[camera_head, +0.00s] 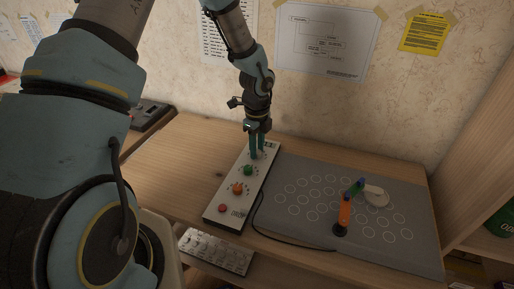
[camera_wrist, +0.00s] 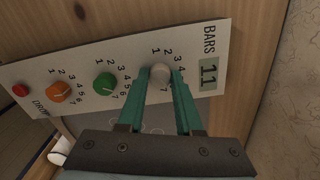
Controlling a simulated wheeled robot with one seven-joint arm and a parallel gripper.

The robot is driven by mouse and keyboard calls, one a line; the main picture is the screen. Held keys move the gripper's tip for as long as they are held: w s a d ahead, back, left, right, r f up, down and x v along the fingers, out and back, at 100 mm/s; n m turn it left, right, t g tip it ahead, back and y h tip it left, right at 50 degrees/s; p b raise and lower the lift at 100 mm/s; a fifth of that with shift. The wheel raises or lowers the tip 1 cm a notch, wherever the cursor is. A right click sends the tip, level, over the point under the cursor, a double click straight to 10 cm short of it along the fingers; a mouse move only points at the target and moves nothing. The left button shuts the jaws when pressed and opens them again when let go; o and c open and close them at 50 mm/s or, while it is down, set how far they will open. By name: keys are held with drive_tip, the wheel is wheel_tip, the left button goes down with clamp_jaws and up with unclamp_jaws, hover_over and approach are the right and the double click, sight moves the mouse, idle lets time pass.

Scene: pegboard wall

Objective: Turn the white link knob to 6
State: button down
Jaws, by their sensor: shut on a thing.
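The white knob (camera_wrist: 160,72) is the knob nearest the display on the control panel (camera_head: 228,208), with numbers printed around it. My gripper (camera_head: 257,154) reaches down to the panel's far end. In the wrist view, its teal fingers (camera_wrist: 162,76) are shut on the white knob, one on each side. The knob's pointer cannot be read, and some of its numbers are hidden by the fingers. In the head view the knob is hidden by the fingers. The display (camera_wrist: 209,73) beside it reads 11 under the word BARS.
A green knob (camera_head: 248,170), an orange knob (camera_head: 238,188) and a red button (camera_head: 222,208) line the same panel. Right of it, a grey board (camera_head: 300,215) with printed circles bears a jointed linkage of orange, green and white bars (camera_head: 345,212). A wall stands close behind.

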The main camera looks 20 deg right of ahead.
drive_tip(key=c, duration=0.6)
unclamp_jaws()
wheel_tip(320, 180, up, 11)
drive_tip(key=shift+f+b, duration=0.1)
drive_tip(key=shift+b, duration=0.65)
drive_tip(key=s+a+r+n, duration=0.1)
drive_tip(key=a+r+n, duration=0.1)
drive_tip(key=a+n, duration=0.7)
drive_tip(key=s+a+r+n+t, duration=0.1)
drive_tip(key=a+r+n, duration=0.1)
drive_tip(key=a+n, duration=0.8)
drive_tip(key=s+a+r+n, duration=0.2)
drive_tip(key=a+n, duration=0.7)
drive_tip(key=a, duration=0.2)
drive_tip(key=shift+a+r+n+t, duration=0.15)
drive_tip(key=shift+a+n+t, duration=0.15)
